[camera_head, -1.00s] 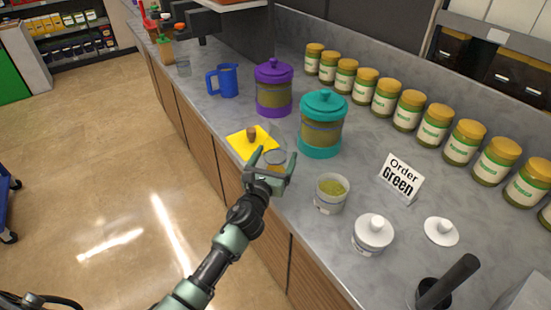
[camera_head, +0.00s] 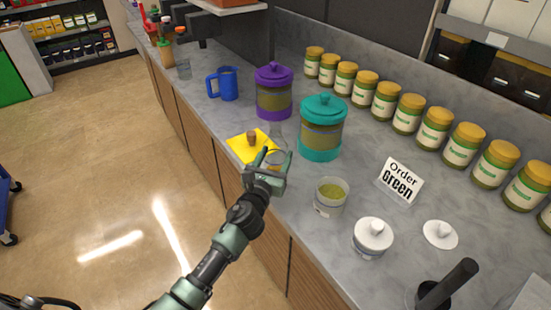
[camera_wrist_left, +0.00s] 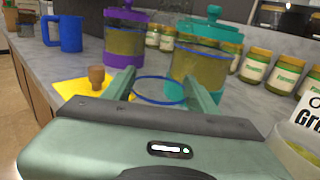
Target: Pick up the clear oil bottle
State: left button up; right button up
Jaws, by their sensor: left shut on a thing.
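The clear oil bottle (camera_head: 279,133) stands on the grey counter beside a yellow sheet (camera_head: 240,150). Its glass is see-through and hard to make out. My left gripper (camera_head: 275,157) is shut on the clear oil bottle, with one finger on each side. In the left wrist view the clear oil bottle shows as a blue-edged ring (camera_wrist_left: 160,88) between the fingers. My arm hides its lower part. A brown cork stopper (camera_head: 251,137) sits on the yellow sheet, apart from the bottle. My right gripper is not in view.
A teal-lidded canister (camera_head: 321,128) and a purple-lidded canister (camera_head: 273,90) stand close behind. A blue jug (camera_head: 223,84) is farther left. A cup of green powder (camera_head: 330,197) and a white lidded jar (camera_head: 373,236) stand to the right.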

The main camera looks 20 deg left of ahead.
aim_at(273, 134)
pick_arm(q)
notch_tip(273, 134, up, 9)
jog(key=p, duration=0.2)
jog(key=shift+p, duration=0.35)
notch_tip(273, 134, up, 9)
jog(key=shift+y, duration=0.3)
jog(key=f, duration=0.2)
jog(key=d+f+b, duration=0.1)
jog(key=f, duration=0.2)
jog(key=d+f+b, duration=0.1)
jog(key=f, duration=0.2)
jog(key=shift+s+d+f, duration=0.1)
jog(key=shift+s+f, duration=0.1)
jog(key=shift+f, duration=0.05)
jog(key=d+f, duration=0.1)
jog(key=f, duration=0.2)
jog(key=s+d+f+b, duration=0.1)
jog(key=d+f, duration=0.1)
jog(key=f, duration=0.1)
jog(key=s+d+f, duration=0.1)
jog(key=f, duration=0.2)
jog(key=shift+d+f+b, duration=0.1)
jog(key=shift+d+b, duration=0.15)
jog(key=shift+b, duration=0.15)
jog(key=shift+m, duration=0.3)
